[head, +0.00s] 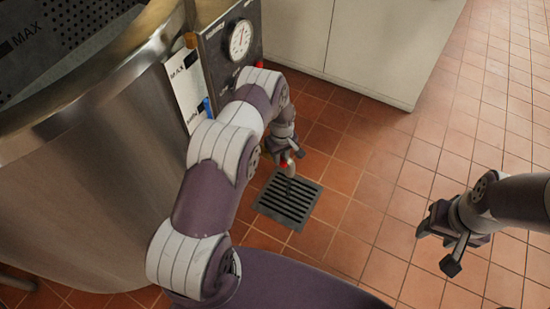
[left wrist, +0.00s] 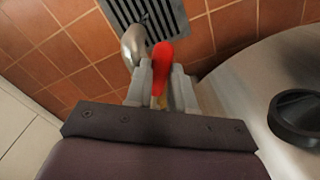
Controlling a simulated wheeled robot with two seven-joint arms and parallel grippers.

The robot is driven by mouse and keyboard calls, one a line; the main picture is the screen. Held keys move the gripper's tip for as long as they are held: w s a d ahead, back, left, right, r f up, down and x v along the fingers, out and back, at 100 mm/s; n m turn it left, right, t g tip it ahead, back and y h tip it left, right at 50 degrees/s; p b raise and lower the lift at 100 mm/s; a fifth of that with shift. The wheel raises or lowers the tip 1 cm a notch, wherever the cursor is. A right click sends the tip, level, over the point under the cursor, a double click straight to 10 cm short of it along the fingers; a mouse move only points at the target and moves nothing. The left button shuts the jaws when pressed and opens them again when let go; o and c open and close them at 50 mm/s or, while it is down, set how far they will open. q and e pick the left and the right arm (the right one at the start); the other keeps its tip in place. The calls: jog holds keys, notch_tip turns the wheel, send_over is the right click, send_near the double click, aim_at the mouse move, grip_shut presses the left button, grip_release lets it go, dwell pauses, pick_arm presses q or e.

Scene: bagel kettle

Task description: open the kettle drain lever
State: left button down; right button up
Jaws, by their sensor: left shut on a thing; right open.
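The large steel kettle (head: 90,180) stands at the left of the head view. Its curved wall also shows at the right of the left wrist view (left wrist: 240,85). The red drain lever (left wrist: 162,56) sits between the fingers of my left gripper (left wrist: 160,85), which is shut on it. A silver drain spout (left wrist: 133,45) is just left of the lever and points toward the floor grate. In the head view my left gripper (head: 285,147) is low beside the kettle, and my arm hides most of the valve. My right gripper (head: 445,240) is open and empty over the floor at the right.
A dark floor grate (head: 288,200) lies below the spout. A control panel (head: 225,50) with a round dial stands on the kettle's right side. A pale cabinet (head: 370,45) is behind. A black round part (left wrist: 297,115) is beside the kettle wall. Tiled floor is clear at right.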

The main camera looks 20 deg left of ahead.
pick_arm(q)
jog(key=shift+w+d+n+b, duration=0.25)
jog(key=shift+w+n+b, duration=0.35)
jog(key=shift+n, duration=0.5)
jog(key=shift+w+d+n+b, duration=0.25)
jog(key=shift+w+n+b, duration=0.2)
jog(key=shift+w+n, duration=0.5)
jog(key=shift+w+d+n+b, duration=0.25)
jog(key=shift+w+n+b, duration=0.25)
jog(key=shift+n, duration=0.75)
jog(key=c, duration=1)
grip_release()
jog(key=shift+o, duration=0.2)
notch_tip(320, 180, up, 13)
jog(key=p, duration=0.4)
jog(key=shift+f, duration=0.15)
